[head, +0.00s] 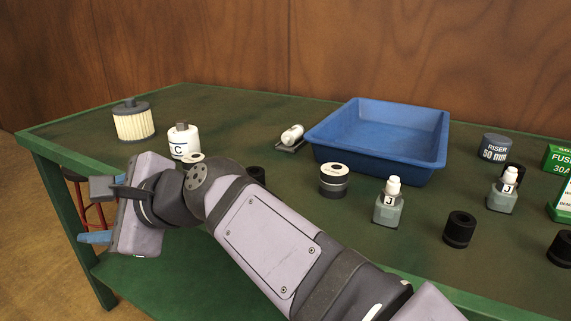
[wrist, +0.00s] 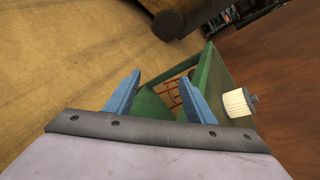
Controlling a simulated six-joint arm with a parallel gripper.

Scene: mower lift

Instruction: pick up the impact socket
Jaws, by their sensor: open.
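Black socket-like cylinders stand on the green table in the head view: one (head: 459,229) right of centre near the front, another (head: 561,248) at the right edge. A dark round thing (head: 257,173) shows partly behind my arm; I cannot tell whether it is a socket. Which one is the impact socket is not clear. My gripper (head: 97,213) is open and empty at the far left, beyond the table's left edge and far from the sockets. In the wrist view, its two blue fingers (wrist: 155,88) are spread apart, with the floor and table frame beyond.
A blue tray (head: 330,150) stands at the back centre. The back left tabletop is fairly clear.

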